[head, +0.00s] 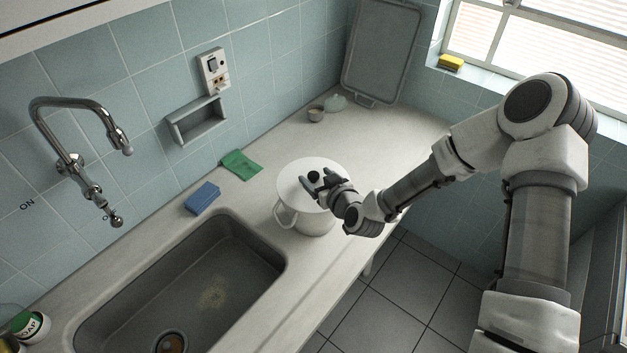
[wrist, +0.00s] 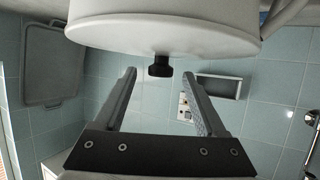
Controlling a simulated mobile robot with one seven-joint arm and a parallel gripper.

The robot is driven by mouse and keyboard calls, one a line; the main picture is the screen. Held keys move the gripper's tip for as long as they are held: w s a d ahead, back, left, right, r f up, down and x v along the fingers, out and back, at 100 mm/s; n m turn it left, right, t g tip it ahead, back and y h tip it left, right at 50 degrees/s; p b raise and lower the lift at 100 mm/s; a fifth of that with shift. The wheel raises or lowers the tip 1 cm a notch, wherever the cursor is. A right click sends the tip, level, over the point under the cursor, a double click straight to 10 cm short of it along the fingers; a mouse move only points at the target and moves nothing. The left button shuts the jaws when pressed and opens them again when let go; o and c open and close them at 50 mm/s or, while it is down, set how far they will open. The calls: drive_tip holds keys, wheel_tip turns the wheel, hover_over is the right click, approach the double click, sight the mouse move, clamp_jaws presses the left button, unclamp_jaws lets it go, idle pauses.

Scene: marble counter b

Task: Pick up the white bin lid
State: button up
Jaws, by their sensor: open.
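The white bin lid (head: 293,184) lies on top of the white bin (head: 304,221) on the counter, with a black knob (head: 313,176) at its middle. My gripper (head: 317,183) is open and empty at the lid's right side, its fingers pointing toward the knob. In the wrist view the picture is turned over: the white lid (wrist: 125,38) fills the top and its black knob (wrist: 160,67) shows between and just beyond the open fingertips (wrist: 159,73). I cannot tell whether the fingers touch anything.
The sink (head: 190,290) lies left of the bin. A blue sponge (head: 202,198) and a green cloth (head: 241,165) lie by the wall. A small cup (head: 316,113) and a grey tray (head: 381,50) stand at the back.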

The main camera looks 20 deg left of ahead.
drive_tip(key=shift+x, duration=1.2)
clamp_jaws()
